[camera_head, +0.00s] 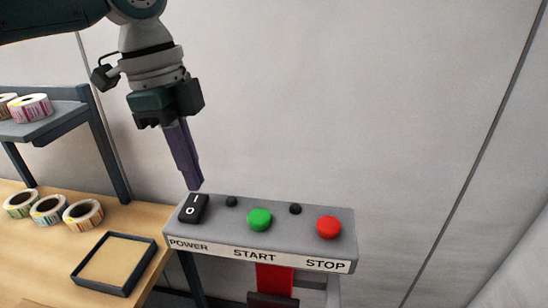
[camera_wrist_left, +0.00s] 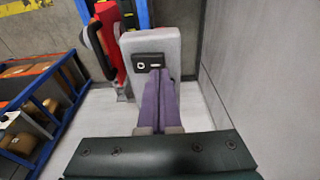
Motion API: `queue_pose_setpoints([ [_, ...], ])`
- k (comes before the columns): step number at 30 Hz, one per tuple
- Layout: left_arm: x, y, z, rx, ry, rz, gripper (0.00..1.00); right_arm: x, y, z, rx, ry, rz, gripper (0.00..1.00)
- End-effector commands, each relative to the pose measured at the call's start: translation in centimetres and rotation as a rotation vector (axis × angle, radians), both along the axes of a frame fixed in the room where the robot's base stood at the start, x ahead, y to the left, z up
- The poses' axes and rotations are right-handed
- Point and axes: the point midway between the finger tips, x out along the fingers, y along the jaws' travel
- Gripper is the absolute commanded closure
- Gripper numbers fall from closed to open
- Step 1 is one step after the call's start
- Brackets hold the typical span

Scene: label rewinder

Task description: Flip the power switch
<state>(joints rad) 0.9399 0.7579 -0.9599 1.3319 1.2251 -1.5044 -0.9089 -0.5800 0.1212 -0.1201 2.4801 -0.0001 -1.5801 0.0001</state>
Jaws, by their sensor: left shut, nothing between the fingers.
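The black power switch (camera_head: 193,208), marked I and O, sits at the left end of the grey control box (camera_head: 290,215), above the word POWER. My left gripper (camera_head: 196,187) comes down from above with its purple fingers shut and empty. Its tips are just over the far, I-marked end of the switch; I cannot tell whether they touch it. In the left wrist view, the switch (camera_wrist_left: 150,61) shows its O side, and the fingertips (camera_wrist_left: 159,72) cover part of its right end. My right gripper is in neither view.
A green START button (camera_head: 260,219) and a red STOP button (camera_head: 328,227) are right of the switch, with two small dark knobs behind. Left is a wooden table (camera_head: 150,222) with label rolls (camera_head: 48,210), a black-rimmed tray (camera_head: 98,285) and a shelf (camera_head: 60,122).

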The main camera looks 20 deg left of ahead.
Motion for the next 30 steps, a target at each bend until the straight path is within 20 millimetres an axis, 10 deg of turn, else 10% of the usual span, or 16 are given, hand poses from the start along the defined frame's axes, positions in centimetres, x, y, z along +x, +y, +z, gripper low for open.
queue_pose_setpoints([
  [30,0.0,0.0,-1.3,-0.001,0.0,0.0,1.0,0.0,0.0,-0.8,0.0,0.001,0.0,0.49],
])
